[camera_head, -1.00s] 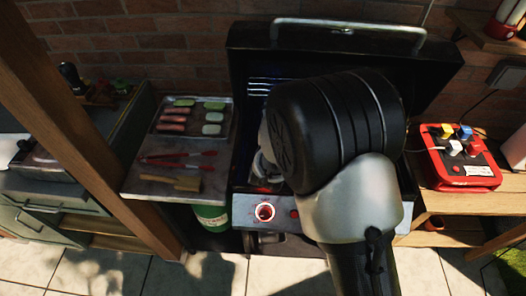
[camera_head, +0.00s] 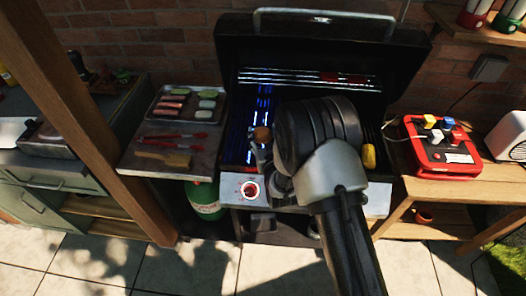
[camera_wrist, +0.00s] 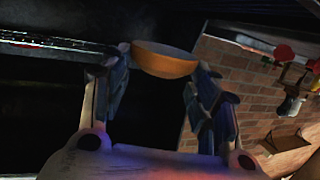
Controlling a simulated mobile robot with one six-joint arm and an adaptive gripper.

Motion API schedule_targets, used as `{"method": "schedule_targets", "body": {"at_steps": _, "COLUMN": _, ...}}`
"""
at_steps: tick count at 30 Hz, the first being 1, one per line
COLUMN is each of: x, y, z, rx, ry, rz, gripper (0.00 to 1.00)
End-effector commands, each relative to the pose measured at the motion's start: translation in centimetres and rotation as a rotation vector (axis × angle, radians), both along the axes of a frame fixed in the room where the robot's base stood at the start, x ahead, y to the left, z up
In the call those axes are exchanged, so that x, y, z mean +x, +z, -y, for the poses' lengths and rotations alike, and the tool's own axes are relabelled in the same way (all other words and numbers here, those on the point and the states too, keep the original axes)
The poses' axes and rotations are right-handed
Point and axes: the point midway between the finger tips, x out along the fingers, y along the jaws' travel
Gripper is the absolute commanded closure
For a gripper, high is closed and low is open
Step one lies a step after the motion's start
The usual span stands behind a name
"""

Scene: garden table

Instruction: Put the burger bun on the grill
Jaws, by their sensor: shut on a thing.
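The burger bun (camera_head: 262,133) is a small brown-orange round piece held at the end of my gripper (camera_head: 259,150). In the wrist view the bun (camera_wrist: 165,60) sits between the two fingertips of my gripper (camera_wrist: 163,68), which are shut on it. The grill (camera_head: 377,198) stands open, with its dark lid raised at the back. In the head view the bun shows over the left part of the grill's cooking area. I cannot tell its height above the grate. My wrist and arm hide the middle and right of the grate.
A tray (camera_head: 158,119) with meat and green pieces stands left of the grill, with red tongs (camera_head: 180,136) and a brush (camera_head: 163,157) before it. A yellow item (camera_head: 369,157) lies at the grill's right. A red box (camera_head: 441,146) stands on the right-hand wooden table.

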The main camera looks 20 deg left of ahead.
Motion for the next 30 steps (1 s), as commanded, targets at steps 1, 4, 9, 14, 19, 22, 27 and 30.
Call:
{"method": "schedule_targets", "body": {"at_steps": 1, "x": 0.0, "y": -1.2, "z": 0.0, "rx": 0.0, "ry": 0.0, "rz": -0.001, "gripper": 0.61}}
{"method": "schedule_targets", "body": {"at_steps": 4, "x": 0.0, "y": -2.2, "z": 0.0, "rx": 0.0, "ry": 0.0, "rz": 0.001, "gripper": 0.61}}
{"method": "schedule_targets", "body": {"at_steps": 9, "x": 0.0, "y": -3.1, "z": 0.0, "rx": 0.0, "ry": 0.0, "rz": 0.001, "gripper": 0.61}}
{"method": "schedule_targets", "body": {"at_steps": 14, "x": 0.0, "y": -5.7, "z": 0.0, "rx": -0.001, "ry": 0.0, "rz": -0.002, "gripper": 0.61}}
{"method": "schedule_targets", "body": {"at_steps": 19, "x": 0.0, "y": -6.8, "z": 0.0, "rx": 0.001, "ry": 0.0, "rz": 0.002, "gripper": 0.61}}
{"method": "schedule_targets", "body": {"at_steps": 22, "x": 0.0, "y": -6.7, "z": 0.0, "rx": 0.001, "ry": 0.0, "rz": 0.002, "gripper": 0.61}}
{"method": "schedule_targets", "body": {"at_steps": 27, "x": 0.0, "y": -7.0, "z": 0.0, "rx": 0.001, "ry": 0.0, "rz": 0.002, "gripper": 0.61}}
{"method": "schedule_targets", "body": {"at_steps": 30, "x": 0.0, "y": -7.1, "z": 0.0, "rx": 0.0, "ry": 0.0, "rz": 0.001, "gripper": 0.43}}
